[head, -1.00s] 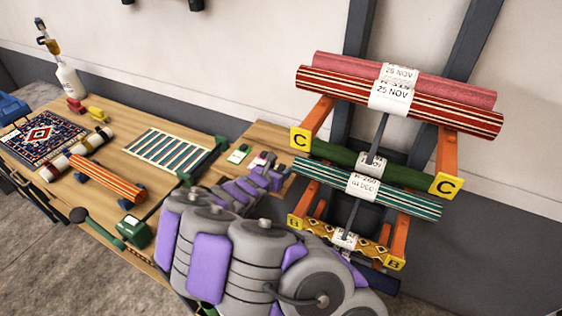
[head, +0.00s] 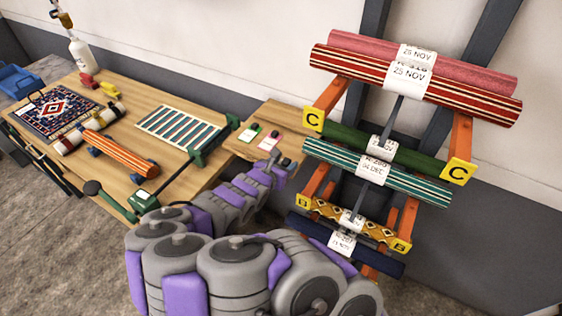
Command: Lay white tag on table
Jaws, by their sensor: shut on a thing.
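My arm reaches from the bottom of the head view toward the small wooden table (head: 237,148) beside the rack. My gripper (head: 281,163) is at the table's right end, close to its top. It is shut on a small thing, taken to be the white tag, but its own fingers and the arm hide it. No loose white tag shows clearly elsewhere. A green-and-white tag (head: 250,132) and a pink-and-white tag (head: 270,141) lie on the table just beyond and left of the gripper.
An orange rack arm (head: 330,97) and rolled rugs with white labels, such as the teal striped roll (head: 400,180), stand close right of the gripper. A long workbench (head: 165,165) at left holds a patterned rug (head: 54,114), rolls and a white bottle (head: 80,55).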

